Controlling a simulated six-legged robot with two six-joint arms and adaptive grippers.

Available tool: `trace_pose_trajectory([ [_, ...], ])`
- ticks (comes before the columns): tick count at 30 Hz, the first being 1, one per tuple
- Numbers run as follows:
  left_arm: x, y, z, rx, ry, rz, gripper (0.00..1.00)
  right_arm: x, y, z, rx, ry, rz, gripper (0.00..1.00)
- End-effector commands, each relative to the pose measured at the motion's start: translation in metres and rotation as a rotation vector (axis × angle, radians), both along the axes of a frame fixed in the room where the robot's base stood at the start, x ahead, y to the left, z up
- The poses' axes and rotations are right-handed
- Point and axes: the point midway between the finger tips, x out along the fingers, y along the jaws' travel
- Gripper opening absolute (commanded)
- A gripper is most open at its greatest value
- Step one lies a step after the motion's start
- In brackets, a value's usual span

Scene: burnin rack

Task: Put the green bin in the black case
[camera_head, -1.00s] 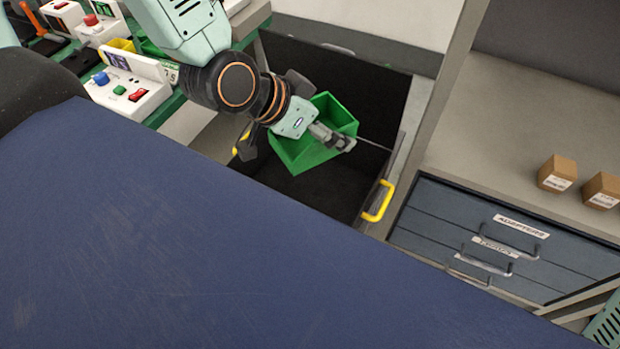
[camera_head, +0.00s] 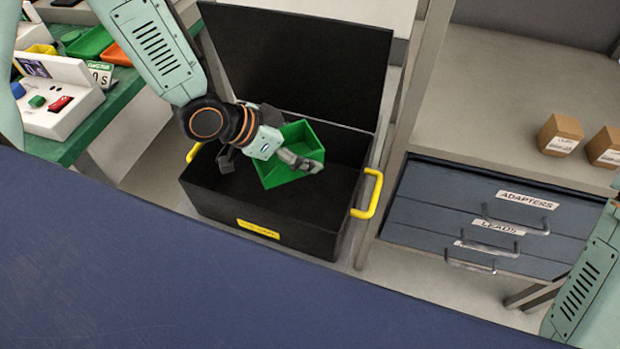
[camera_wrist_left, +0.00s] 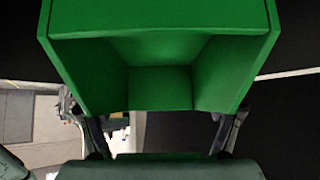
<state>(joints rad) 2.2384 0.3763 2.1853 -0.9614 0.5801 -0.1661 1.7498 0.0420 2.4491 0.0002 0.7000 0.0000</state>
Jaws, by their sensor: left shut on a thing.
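The green bin (camera_head: 289,157) is held by my left gripper (camera_head: 298,160), which is shut on it. In the head view the bin appears over the open mouth of the black case (camera_head: 265,222), tilted. Whether it touches the case inside cannot be told. The case has yellow handles, a yellow label on its front and a raised lid at its back. In the left wrist view the empty inside of the green bin (camera_wrist_left: 160,88) fills the upper middle, with finger parts at both sides. Part of my right arm shows at the right edge of the head view; its gripper is out of frame.
A dark blue surface (camera_head: 200,290) fills the foreground. Right of the case stand a frame post and a drawer unit (camera_head: 440,205) with labelled drawers. Two brown boxes (camera_head: 560,135) sit on the shelf above. A green bench (camera_head: 115,95) with devices and trays is at the left.

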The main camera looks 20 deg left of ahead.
Motion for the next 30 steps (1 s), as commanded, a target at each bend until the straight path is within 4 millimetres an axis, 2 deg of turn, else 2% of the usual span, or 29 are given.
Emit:
trace_pose_trajectory([
  [1,0.000,0.001,-0.018,0.000,0.003,0.002,0.46,0.000,0.000,-0.010,0.000,0.000,0.001,0.40],
  [6,0.001,0.003,-0.057,0.000,0.003,0.002,0.46,-0.001,0.001,-0.026,0.000,0.001,0.003,0.40],
  [12,0.002,0.004,-0.089,-0.001,-0.001,0.001,0.46,-0.001,0.001,-0.040,0.000,0.001,0.002,0.40],
  [17,0.010,-0.001,-0.086,0.000,-0.004,0.000,0.46,0.000,0.001,-0.041,0.000,0.000,0.002,0.40],
  [25,0.032,-0.025,-0.087,0.002,-0.004,-0.003,0.46,-0.001,0.001,-0.054,0.000,0.001,0.002,0.40],
  [30,0.031,-0.023,-0.099,-0.001,0.000,0.004,0.46,-0.001,0.001,-0.062,0.000,0.001,0.002,0.40],
])
